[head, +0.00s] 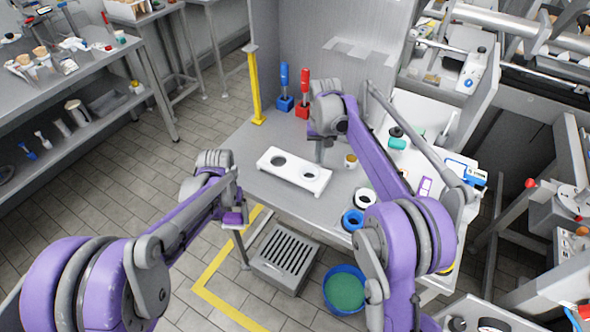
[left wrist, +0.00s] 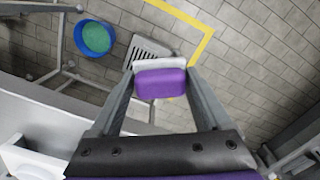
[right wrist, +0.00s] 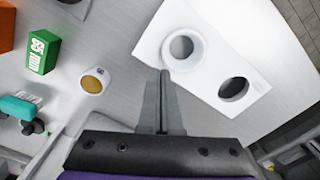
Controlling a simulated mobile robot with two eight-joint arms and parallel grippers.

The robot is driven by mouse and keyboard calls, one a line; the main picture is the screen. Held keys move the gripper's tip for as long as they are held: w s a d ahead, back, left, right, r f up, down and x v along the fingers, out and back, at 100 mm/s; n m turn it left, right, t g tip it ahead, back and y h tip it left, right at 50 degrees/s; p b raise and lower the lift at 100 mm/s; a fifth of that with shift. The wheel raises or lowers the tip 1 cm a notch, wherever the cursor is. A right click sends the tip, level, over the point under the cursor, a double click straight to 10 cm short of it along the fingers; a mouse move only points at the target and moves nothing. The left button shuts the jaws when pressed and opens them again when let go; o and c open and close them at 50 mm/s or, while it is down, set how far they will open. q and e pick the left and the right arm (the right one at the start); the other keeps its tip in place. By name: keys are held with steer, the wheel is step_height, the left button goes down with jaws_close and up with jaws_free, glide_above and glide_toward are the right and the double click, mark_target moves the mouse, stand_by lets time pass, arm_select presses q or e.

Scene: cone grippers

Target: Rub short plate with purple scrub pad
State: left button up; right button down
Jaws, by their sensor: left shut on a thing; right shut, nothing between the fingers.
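A white plate with two round holes, seemingly the short plate (head: 274,173), lies on the grey worktable. In the right wrist view the plate (right wrist: 213,72) has a raised white ring around its nearer hole. My left gripper (head: 236,205) is shut on the purple scrub pad (left wrist: 160,84), which has a white layer along one side. It holds the pad off the table's front left edge, apart from the plate. My right gripper (right wrist: 163,73) is shut and empty, its tips beside the ring; I cannot tell if they touch. Its arm partly hides it in the head view.
A small white cup (right wrist: 94,80) and a green block (right wrist: 44,52) are left of my right gripper. Blue (head: 285,90) and red (head: 303,92) tools stand behind the plate. White (head: 365,199) and blue (head: 352,220) rings lie at the front right. A grated box (head: 285,257) is on the floor.

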arm_select(q)
steer(key=shift+s+f, duration=0.1)
steer(key=shift+f, duration=0.15)
arm_select(e)
steer(key=shift+f, duration=0.4)
arm_select(q)
steer(key=shift+r, duration=0.15)
arm_select(e)
steer(key=shift+r, duration=0.15)
